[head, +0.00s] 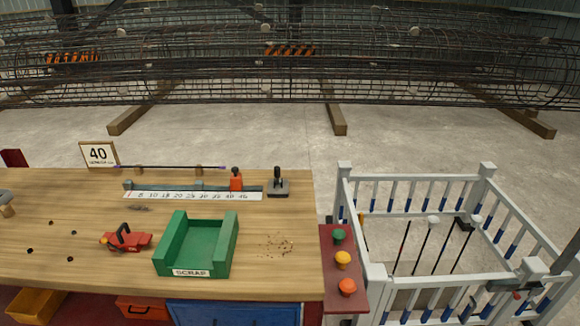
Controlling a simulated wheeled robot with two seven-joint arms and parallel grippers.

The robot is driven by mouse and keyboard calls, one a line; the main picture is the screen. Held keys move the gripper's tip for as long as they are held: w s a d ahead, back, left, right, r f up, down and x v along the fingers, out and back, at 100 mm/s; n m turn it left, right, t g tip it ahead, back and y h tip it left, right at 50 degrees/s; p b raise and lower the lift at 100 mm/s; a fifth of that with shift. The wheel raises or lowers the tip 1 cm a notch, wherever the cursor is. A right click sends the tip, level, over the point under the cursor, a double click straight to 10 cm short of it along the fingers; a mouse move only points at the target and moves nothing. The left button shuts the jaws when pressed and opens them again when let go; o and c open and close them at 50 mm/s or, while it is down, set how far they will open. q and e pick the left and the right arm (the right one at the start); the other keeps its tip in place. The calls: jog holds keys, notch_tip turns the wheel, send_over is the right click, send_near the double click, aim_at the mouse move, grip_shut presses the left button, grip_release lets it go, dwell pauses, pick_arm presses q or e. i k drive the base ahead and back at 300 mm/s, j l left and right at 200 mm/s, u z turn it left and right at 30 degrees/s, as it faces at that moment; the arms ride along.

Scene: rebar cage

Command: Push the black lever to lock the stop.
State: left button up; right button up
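A red stop (236,184) sits on the grey rail along the measuring scale (193,195), near its high-number right end. A small black part (235,171), which may be the black lever, stands up on top of the stop. Just right of the rail, a separate black upright handle (277,175) rises from a dark grey block (278,189). I cannot tell from this view whether the stop is locked. Neither of my grippers can be made out in the head view, and nothing is seen touching the stop or either black part.
A green scrap tray (198,270) and a red tool (126,238) stand on the wooden bench (285,220). A thin bar (165,167) lies behind the scale near a "40" sign (98,154). Right are coloured buttons (343,258) and a white railed rack (410,181).

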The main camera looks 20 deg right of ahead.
aim_at(277, 169)
jog(key=l+u, duration=0.2)
jog(key=l, duration=0.6)
jog(key=l+u, duration=0.2)
jog(key=l, duration=0.55)
jog(key=k+l+u, duration=0.2)
jog(key=l, duration=0.6)
jog(key=i+l+u, duration=0.1)
jog(key=l, duration=0.25)
jog(key=i+l, duration=0.25)
jog(key=i+l+u, duration=0.15)
jog(key=l, duration=0.35)
jog(key=k+z, duration=0.25)
jog(key=k, duration=0.3)
